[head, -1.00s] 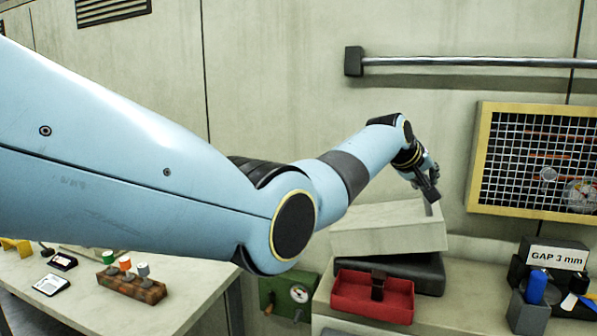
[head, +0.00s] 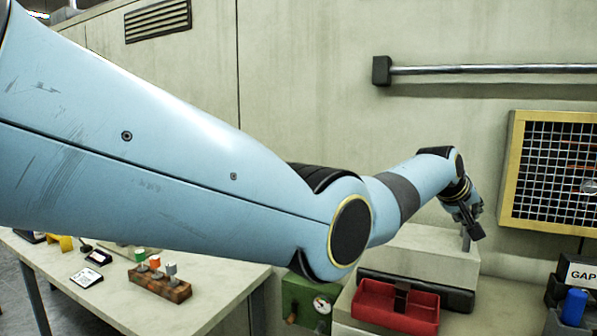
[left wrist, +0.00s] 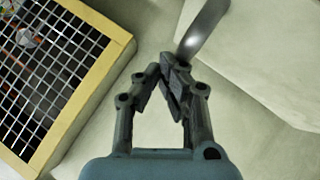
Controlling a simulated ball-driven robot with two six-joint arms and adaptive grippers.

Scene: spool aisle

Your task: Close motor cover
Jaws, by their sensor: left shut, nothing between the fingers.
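The pale box-shaped motor cover (head: 420,245) sits over a dark base (head: 455,298) on the bench at lower right in the head view. A grey upright tab (head: 466,242) stands at its right end. In the left wrist view, the pale cover (left wrist: 270,60) fills the upper right, with the grey tab (left wrist: 203,28) beside it. My left gripper (head: 477,234) is shut and empty at the cover's right end, close to the tab. Its fingers (left wrist: 172,80) meet just short of the tab in the wrist view; I cannot tell whether they touch it. My right gripper is out of view.
A red tray (head: 367,308) stands before the cover. A yellow-framed mesh panel (head: 515,150) and a metal rail (head: 480,69) are on the wall. A side table (head: 110,320) holds a wooden block with knobs (head: 160,287). A blue-capped item (head: 574,306) stands at right.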

